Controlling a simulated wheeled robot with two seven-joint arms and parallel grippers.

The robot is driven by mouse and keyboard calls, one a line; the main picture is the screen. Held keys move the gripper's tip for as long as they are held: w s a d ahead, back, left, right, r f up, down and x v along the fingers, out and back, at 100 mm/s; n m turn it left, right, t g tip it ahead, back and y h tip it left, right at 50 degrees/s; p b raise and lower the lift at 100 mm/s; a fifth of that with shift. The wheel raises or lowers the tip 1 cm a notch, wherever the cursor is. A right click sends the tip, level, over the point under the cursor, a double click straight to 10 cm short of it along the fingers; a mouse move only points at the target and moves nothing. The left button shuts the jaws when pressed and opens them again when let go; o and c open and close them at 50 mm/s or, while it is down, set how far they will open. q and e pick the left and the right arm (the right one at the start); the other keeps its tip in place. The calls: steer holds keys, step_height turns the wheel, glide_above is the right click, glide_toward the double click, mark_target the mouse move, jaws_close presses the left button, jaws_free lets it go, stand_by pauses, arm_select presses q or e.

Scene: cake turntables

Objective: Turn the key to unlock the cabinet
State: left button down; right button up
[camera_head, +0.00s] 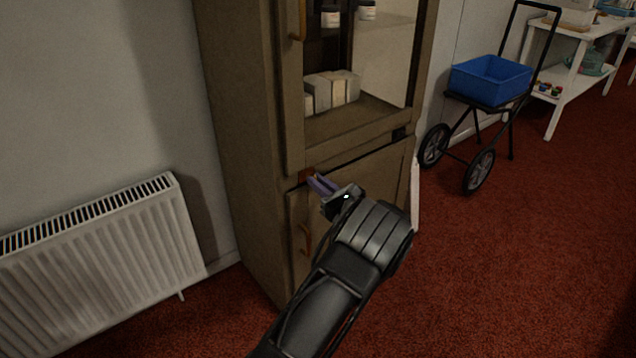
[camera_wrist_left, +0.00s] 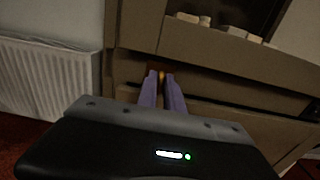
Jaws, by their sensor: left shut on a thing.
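The tall brown cabinet (camera_head: 238,120) stands against the wall, with a glass-fronted upper part and a lower door (camera_head: 350,185). My left gripper (camera_head: 315,181) reaches to the top left corner of the lower door. In the left wrist view, its two purple fingers (camera_wrist_left: 162,84) are closed around a small gold-coloured key (camera_wrist_left: 161,76) in front of a reddish-brown lock plate (camera_wrist_left: 153,67). The fingers hide most of the key, and its angle cannot be told. The lower door looks shut. My right gripper is not in view.
A curved wooden handle (camera_head: 305,238) is on the lower door, below the gripper. A white radiator (camera_head: 105,245) stands at left. A trolley with a blue crate (camera_head: 490,80) and a white shelf table (camera_head: 560,105) stand at right. Red carpet at right is clear.

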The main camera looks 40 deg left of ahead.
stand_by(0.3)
arm_select(q)
steer(key=m+p, duration=0.3)
steer(key=m, duration=0.3)
steer(key=m+p, duration=0.3)
steer(key=m, duration=0.3)
steer(key=m+p, duration=0.3)
steer(key=m, duration=0.3)
steer(key=shift+w+d+f, duration=0.1)
steer(key=shift+w+f, duration=0.1)
steer(key=shift+f, duration=0.05)
stand_by(0.4)
steer(key=c, duration=1.5)
jaws_free()
